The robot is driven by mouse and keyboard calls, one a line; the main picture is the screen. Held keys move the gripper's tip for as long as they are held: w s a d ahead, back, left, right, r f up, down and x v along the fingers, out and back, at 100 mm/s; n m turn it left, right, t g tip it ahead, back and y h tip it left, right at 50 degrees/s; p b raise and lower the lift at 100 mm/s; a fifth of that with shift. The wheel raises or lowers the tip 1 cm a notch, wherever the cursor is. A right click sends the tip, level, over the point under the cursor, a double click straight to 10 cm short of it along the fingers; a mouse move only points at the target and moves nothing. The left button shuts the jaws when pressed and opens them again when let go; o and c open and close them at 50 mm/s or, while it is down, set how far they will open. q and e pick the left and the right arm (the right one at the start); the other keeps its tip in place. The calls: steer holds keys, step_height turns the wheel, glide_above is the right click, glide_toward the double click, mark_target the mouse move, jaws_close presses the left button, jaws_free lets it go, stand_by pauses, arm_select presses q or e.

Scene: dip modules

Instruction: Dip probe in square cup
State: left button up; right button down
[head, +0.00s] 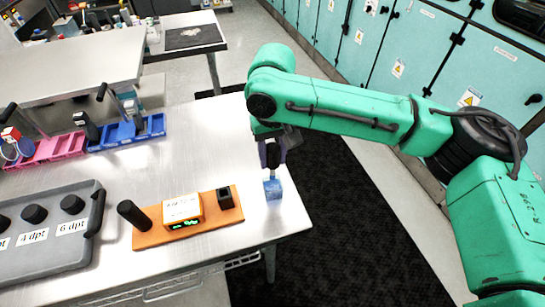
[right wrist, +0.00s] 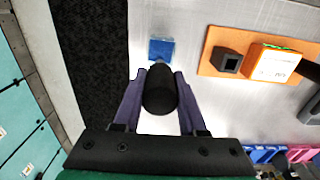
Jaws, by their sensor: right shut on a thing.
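My right gripper (head: 272,158) has purple fingers and is shut on a black probe (right wrist: 160,92), which shows between the fingers in the right wrist view. In the head view the gripper stands just above a small blue square cup (head: 273,188) near the table's right edge. The cup also shows just beyond the probe in the right wrist view (right wrist: 162,49). The probe's lower end is hard to make out, so I cannot tell whether it is inside the cup. My left gripper is not in view.
Left of the cup, an orange board (head: 150,238) bears a black cylinder (head: 133,215), an orange-and-white meter (head: 182,211) and a black square holder (head: 225,198). A grey tray (head: 50,265) with black knobs lies further left. Blue (head: 127,133) and pink (head: 58,151) bins stand behind.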

mark_target(273, 173)
steer(key=shift+f+b, duration=0.4)
steer(key=shift+f, duration=0.2)
steer(key=shift+s+f, duration=0.3)
steer(key=shift+f, duration=0.25)
step_height(273, 173, down, 3)
steer(key=shift+r+b, duration=0.2)
steer(key=shift+b, duration=0.2)
steer(key=shift+f, duration=0.5)
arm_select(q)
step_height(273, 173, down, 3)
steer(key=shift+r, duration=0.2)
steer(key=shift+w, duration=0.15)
